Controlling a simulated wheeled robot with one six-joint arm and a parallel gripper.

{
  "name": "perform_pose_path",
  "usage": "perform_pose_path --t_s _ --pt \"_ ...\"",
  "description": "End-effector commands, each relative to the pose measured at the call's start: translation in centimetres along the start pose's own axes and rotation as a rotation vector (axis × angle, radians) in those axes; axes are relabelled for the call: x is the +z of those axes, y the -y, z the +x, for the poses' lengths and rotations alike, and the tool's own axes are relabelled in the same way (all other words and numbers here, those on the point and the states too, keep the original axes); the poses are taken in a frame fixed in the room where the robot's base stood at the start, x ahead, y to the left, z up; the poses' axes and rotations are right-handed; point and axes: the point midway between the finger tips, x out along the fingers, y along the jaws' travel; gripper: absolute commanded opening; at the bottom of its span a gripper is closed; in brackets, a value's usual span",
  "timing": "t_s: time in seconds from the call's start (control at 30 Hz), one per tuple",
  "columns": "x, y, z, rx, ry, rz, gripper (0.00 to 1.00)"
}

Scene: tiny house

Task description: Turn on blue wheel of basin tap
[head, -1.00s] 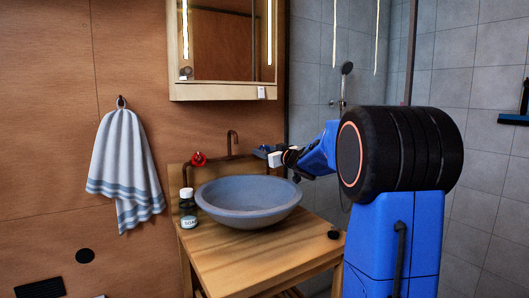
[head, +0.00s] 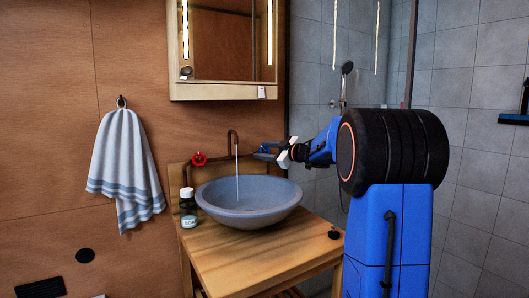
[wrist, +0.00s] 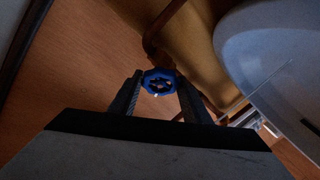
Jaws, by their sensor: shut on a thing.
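The blue wheel (wrist: 159,82) of the basin tap sits between my gripper's fingertips in the wrist view. My gripper (head: 268,152) is shut on it, at the right end of the tap pipe in the head view, where the fingers mostly hide the wheel. The copper tap spout (head: 232,137) rises behind the basin, and a thin stream of water falls from it into the blue-grey basin (head: 248,213). The red wheel (head: 199,159) is at the left end of the pipe, apart from my gripper.
The basin stands on a wooden counter (head: 250,262). A mirror cabinet (head: 222,95) hangs above. A towel (head: 126,165) hangs on the left wall.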

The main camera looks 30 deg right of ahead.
Motion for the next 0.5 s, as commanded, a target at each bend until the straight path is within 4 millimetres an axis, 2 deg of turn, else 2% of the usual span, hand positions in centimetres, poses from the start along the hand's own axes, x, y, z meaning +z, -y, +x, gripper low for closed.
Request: perform_pose_path --t_s 0.5 --pt "0.00 0.08 0.02 -0.054 0.000 -0.108 0.21"
